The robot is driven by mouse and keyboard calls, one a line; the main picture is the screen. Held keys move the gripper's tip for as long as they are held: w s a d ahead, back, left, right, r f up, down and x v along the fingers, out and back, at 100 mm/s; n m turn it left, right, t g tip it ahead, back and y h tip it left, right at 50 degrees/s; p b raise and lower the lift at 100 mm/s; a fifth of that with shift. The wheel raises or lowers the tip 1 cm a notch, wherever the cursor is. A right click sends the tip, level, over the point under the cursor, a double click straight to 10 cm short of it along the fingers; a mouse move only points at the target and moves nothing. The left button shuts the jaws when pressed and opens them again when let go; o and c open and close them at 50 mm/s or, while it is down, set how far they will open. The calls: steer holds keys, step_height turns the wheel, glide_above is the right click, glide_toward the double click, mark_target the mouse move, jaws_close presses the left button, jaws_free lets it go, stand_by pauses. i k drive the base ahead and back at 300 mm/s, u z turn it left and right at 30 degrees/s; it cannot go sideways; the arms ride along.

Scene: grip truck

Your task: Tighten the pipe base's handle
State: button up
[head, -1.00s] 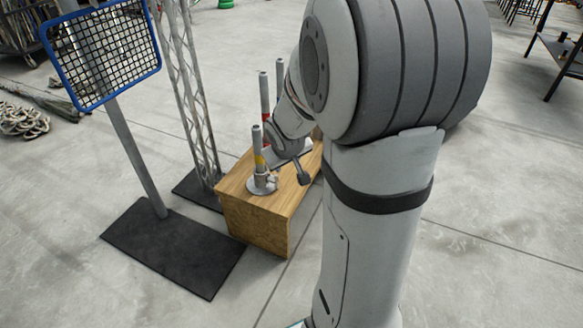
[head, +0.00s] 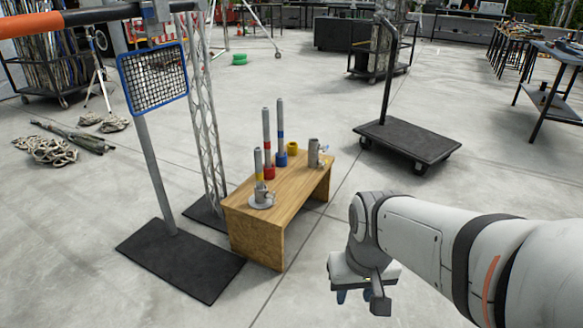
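The pipe base (head: 262,202) is a round grey metal flange at the near left end of the wooden bench (head: 290,192). A grey pipe with a yellow band (head: 259,172) stands upright in it. A small grey handle (head: 270,199) shows at the right side of the base's collar; how tight it is cannot be told. My gripper (head: 355,296) hangs in the air to the right of the bench, well apart from the base. It points downward with small blue parts at its tips. Its fingers are partly hidden by its own body, so its opening is unclear.
On the bench stand a red-banded pipe (head: 267,145), a blue-banded pipe (head: 281,135), a yellow ring (head: 293,149) and a grey clamp fitting (head: 314,153). A lattice truss (head: 203,110) and a blue-framed mesh (head: 154,77) stand left. A black trolley (head: 408,141) is behind right.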

mark_target(272, 196)
steer(key=z, duration=0.2)
steer(key=k, duration=0.2)
steer(key=u, duration=0.6)
steer(key=i, duration=1.85)
steer(key=z, duration=0.8)
